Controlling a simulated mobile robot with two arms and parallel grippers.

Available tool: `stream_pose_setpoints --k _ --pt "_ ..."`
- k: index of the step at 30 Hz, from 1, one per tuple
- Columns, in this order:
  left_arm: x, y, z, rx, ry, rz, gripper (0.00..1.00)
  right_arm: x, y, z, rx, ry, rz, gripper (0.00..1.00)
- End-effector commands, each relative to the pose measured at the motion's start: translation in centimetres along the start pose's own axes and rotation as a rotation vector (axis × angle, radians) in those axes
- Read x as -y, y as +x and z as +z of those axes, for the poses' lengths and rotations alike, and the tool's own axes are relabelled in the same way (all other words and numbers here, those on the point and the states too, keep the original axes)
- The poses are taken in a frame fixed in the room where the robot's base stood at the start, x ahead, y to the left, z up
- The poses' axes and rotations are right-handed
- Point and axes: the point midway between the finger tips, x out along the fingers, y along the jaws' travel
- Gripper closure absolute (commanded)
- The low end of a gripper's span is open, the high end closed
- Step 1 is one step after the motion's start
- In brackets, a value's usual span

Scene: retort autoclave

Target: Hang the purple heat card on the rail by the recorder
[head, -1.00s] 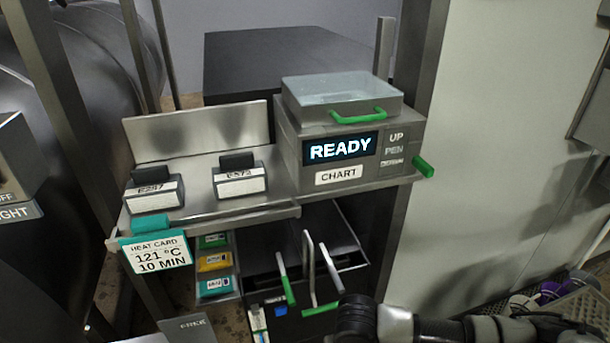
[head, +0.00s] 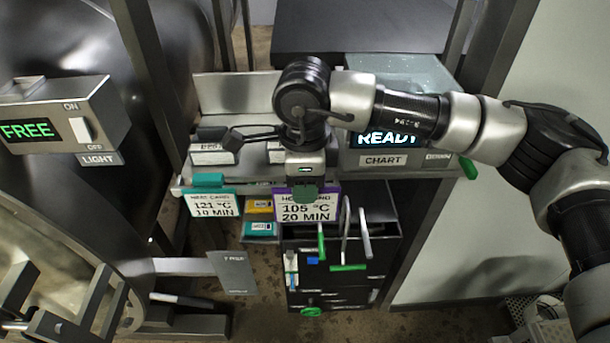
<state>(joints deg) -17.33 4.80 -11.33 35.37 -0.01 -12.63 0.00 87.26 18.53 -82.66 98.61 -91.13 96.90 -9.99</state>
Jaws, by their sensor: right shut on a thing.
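The purple heat card (head: 309,213) reads 105 °C, 20 MIN and is upright, facing me, in the head view. My right gripper (head: 305,190) is shut on its top edge. The card is at the front edge of the shelf, level with the rail (head: 255,188); I cannot tell whether it touches the rail, since the gripper covers its top. A teal heat card (head: 212,204), 121 °C, 10 MIN, hangs on the rail to its left. The recorder (head: 385,161), with its READY display, stands to the right, partly behind my right arm. My left gripper is not in view.
A FREE light box (head: 60,115) juts in at the left.

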Motion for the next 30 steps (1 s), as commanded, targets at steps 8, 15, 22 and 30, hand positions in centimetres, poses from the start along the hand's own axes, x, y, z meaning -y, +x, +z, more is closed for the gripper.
stream_pose_setpoints --k 8,15,22,30 --pt "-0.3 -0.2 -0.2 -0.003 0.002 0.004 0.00 1.6 0.9 0.0 0.000 0.002 0.000 0.90" --pt "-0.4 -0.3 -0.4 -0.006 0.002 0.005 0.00 3.3 1.9 0.0 0.000 0.000 0.000 0.90" --pt "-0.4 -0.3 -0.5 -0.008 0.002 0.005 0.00 4.9 2.8 0.0 0.001 -0.001 0.000 0.90" --pt "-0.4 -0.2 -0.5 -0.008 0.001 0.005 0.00 6.8 3.9 0.0 0.000 -0.001 -0.001 0.90"
